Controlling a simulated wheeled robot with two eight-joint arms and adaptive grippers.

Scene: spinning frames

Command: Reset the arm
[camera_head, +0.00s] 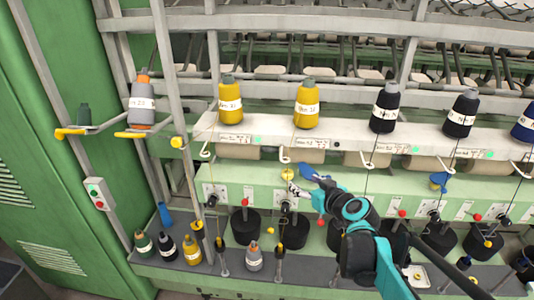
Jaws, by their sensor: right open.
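My right arm (356,212), teal and black, reaches in from the bottom right. Its gripper (300,189) is open, in front of the pale green panel of the spinning frame (250,175). The gripper looks small and partly merges with the machine parts behind it. I see no bobbin between its fingers. My left arm and gripper are not in view.
Yellow bobbins (230,103) and dark bobbins (385,108) stand along the upper rail. A grey bobbin (141,103) sits on a holder at the left. Several bobbins (192,252) stand on the lower shelf. A green cabinet (50,130) fills the left side.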

